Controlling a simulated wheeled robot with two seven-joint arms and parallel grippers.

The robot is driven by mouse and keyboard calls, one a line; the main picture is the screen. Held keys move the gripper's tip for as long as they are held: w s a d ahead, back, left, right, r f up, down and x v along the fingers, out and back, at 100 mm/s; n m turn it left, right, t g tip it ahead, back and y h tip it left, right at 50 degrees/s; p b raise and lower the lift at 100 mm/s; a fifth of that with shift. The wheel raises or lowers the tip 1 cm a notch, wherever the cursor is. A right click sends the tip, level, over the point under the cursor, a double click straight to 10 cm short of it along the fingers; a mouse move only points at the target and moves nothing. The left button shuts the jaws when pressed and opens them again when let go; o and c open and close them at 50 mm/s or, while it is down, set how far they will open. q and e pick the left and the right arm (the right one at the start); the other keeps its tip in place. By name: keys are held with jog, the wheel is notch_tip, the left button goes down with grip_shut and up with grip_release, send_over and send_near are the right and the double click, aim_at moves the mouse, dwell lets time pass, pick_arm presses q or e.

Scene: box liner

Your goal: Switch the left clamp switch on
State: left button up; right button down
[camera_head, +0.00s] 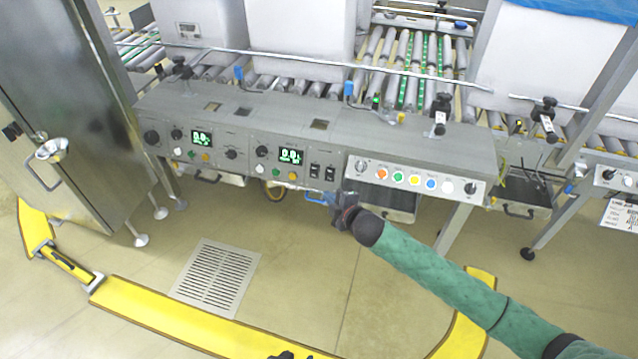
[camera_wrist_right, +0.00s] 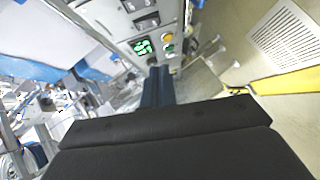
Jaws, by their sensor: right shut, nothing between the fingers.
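Two small black clamp switches sit side by side on the front of the grey control panel, the left one (camera_head: 315,170) and the right one (camera_head: 330,173). They are right of the second green display (camera_head: 290,156). Their labels and positions are too small to read. Dark switches also show at the top of the right wrist view (camera_wrist_right: 147,22). My right gripper (camera_head: 320,198) is just below the switches, in front of the panel. In the wrist view its fingers (camera_wrist_right: 158,75) are together and empty, pointing towards the panel. I cannot tell whether they touch it. My left gripper is not identifiable.
A white button box (camera_head: 415,178) with coloured buttons is right of the switches. Knobs and another display (camera_head: 202,137) are left. A steel cabinet (camera_head: 70,110) stands at the left. Yellow floor barriers (camera_head: 190,325) edge the open floor around a drain grate (camera_head: 217,278).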

send_near(311, 176)
jog(key=x, duration=0.5)
jog(key=shift+s+a+r, duration=0.1)
jog(key=shift+a, duration=0.35)
jog(key=shift+w+d, duration=0.15)
jog(key=shift+w, duration=0.25)
pick_arm(q)
jog(key=shift+w+r, duration=0.15)
jog(key=shift+r, duration=0.55)
pick_arm(e)
jog(key=shift+f, duration=0.25)
pick_arm(q)
jog(key=shift+f, duration=0.1)
pick_arm(e)
jog(key=shift+w, duration=0.1)
